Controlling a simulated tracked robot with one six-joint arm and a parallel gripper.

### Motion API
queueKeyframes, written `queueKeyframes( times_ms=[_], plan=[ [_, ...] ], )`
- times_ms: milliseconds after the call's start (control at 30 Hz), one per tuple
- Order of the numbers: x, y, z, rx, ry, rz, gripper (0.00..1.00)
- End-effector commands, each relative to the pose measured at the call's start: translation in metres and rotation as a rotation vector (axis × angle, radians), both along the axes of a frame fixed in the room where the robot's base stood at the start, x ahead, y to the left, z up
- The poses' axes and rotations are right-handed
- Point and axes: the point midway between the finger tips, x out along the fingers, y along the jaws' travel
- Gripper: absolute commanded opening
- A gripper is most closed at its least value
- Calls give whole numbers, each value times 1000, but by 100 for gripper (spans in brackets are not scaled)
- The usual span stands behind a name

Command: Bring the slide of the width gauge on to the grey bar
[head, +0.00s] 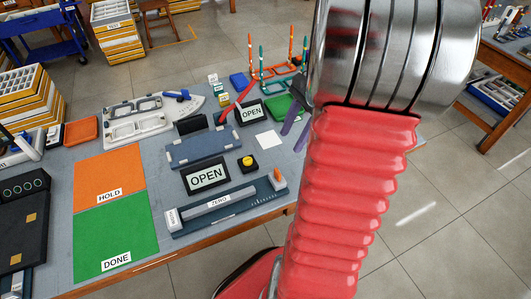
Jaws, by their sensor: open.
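The width gauge (185,231) lies along the front edge of the table, a long dark blue base with a white label at its left end. The grey bar (240,195) lies on the base and bears a ZERO label. The slide (278,178), orange with a pale lower part, stands at the right end of the base. A stretch of bare base shows between slide and bar. My gripper (293,134) has purple fingers, apart and seemingly empty, above and behind the slide. My red arm hides part of the gripper and the table's right side.
Behind the gauge stand an OPEN sign (206,177), a yellow button (247,162) and a blue tray (203,149). A second OPEN sign (251,112) and a white square (269,140) lie farther back. Orange HOLD (108,173) and green DONE (114,234) mats lie left.

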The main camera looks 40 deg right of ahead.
Motion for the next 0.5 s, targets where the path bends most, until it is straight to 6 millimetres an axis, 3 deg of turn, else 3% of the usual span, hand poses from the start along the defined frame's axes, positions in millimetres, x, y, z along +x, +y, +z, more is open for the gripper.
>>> queueKeyframes(
  times_ms=[133,500],
  plan=[
    [-5,-13,-7,34,17,-68,45],
    [-6,-14,-8,37,19,-74,45]
  ],
)
